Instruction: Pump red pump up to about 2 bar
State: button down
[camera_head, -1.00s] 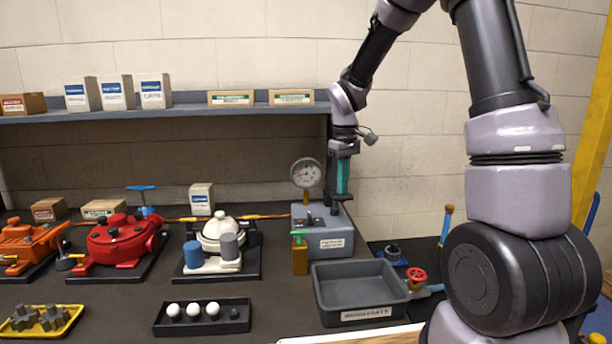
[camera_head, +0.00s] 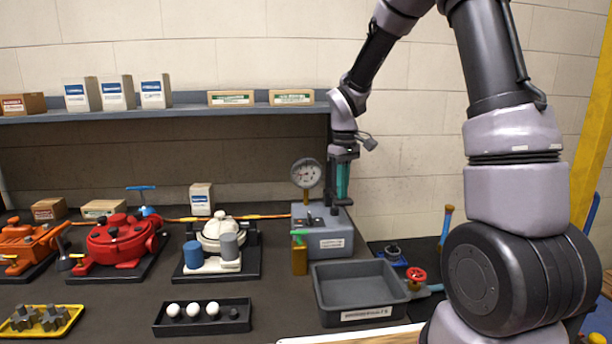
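The red pump (camera_head: 118,240) stands on a dark base plate at the left of the bench, with a blue T-handle (camera_head: 141,189) behind it. An orange hose (camera_head: 180,219) runs behind the pumps toward a grey unit (camera_head: 328,240). A round dial gauge (camera_head: 306,173) stands on that unit; its reading is too small to tell. My gripper (camera_head: 343,158) points down at the top of a teal upright cylinder (camera_head: 342,182) on the grey unit. The fingers are around or just in front of the cylinder's top, and their grip on it is not clear.
An orange pump (camera_head: 28,245) is left of the red one, and a white pump (camera_head: 219,238) is right of it. A grey bin (camera_head: 361,310), a black tray of white balls (camera_head: 202,329) and a yellow tray (camera_head: 68,320) lie in front. A shelf with boxes (camera_head: 180,110) spans the back.

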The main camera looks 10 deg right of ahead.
jog(key=shift+f, duration=1.5)
jog(key=shift+r, duration=2.35)
jog(key=shift+f, duration=2.4)
jog(key=shift+r, duration=2.4)
jog(key=shift+r, duration=2.5)
